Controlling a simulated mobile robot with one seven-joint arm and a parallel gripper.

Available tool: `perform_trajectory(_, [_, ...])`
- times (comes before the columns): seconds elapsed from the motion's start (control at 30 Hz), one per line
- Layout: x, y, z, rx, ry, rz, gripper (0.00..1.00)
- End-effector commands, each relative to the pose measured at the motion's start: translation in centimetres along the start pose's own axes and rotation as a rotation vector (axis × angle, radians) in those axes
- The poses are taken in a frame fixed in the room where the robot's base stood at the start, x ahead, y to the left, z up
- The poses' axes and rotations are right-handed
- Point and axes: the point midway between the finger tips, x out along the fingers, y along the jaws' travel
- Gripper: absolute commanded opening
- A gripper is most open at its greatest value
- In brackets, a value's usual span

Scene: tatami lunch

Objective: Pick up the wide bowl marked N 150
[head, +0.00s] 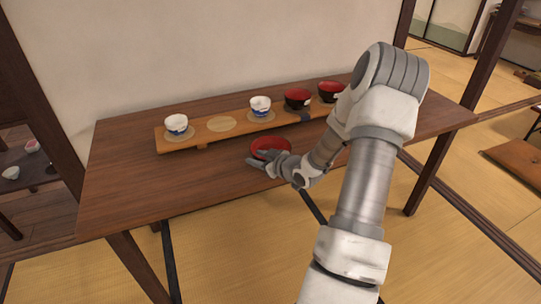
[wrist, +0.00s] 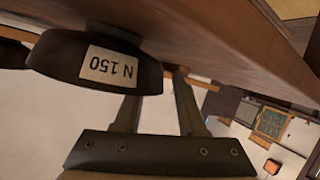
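The wide bowl (wrist: 97,72) is dark outside and carries a white label reading N 150. It appears upside down in the wrist view, because that picture is turned over. In the head view a low bowl with a red inside (head: 270,146) stands upright on the table and looks like the same one; its label is hidden there. My gripper (head: 250,158) is at the bowl's near side, partly covering it. In the wrist view my gripper (wrist: 156,86) has its fingers apart with an empty gap. One finger overlaps the bowl's rim; contact cannot be told.
A raised plank (head: 234,130) behind holds two white-and-blue cups (head: 176,124) (head: 260,106), two dark bowls with red insides (head: 297,98) (head: 331,91) and an empty round mat (head: 221,124). The brown table's (head: 140,190) left front is clear. A wall stands behind.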

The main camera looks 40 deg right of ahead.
Motion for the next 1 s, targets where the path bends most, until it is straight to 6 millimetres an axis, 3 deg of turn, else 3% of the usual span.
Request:
perform_trajectory(0.1, [-0.04,0.01,-0.02,0.000,0.000,0.000,0.38])
perform_trajectory(0.3, [-0.06,0.01,-0.01,0.000,0.000,0.000,0.02])
perform_trajectory(0.33, [-0.06,0.01,0.00,0.000,0.000,0.000,0.00])
perform_trajectory(1.0, [-0.08,0.00,0.13,0.001,-0.003,0.000,0.00])
